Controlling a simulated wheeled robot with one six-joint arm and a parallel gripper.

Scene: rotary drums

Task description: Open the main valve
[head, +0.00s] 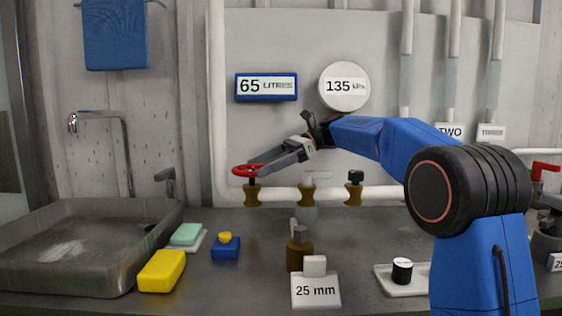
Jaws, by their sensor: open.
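A red round handwheel (246,170) sits on a brass valve body (252,195) on the white horizontal pipe, left of centre. My gripper (262,168) reaches in from the right with its fingers at the wheel's right side. The fingers are open and overlap the wheel in the picture; I cannot tell whether they touch it. Two more brass valves stand to the right on the same pipe, one with a pale lever (315,174) and one with a black knob (355,176). The frame does not show which is labelled main.
Gauges read 65 litres (266,87) and 135 kPa (344,87). A steel sink (90,245) is at left. A yellow sponge (162,271), a brown bottle (299,252), a 25 mm sign (316,291) and a tray (420,285) stand on the counter. Another red handle (543,168) is at far right.

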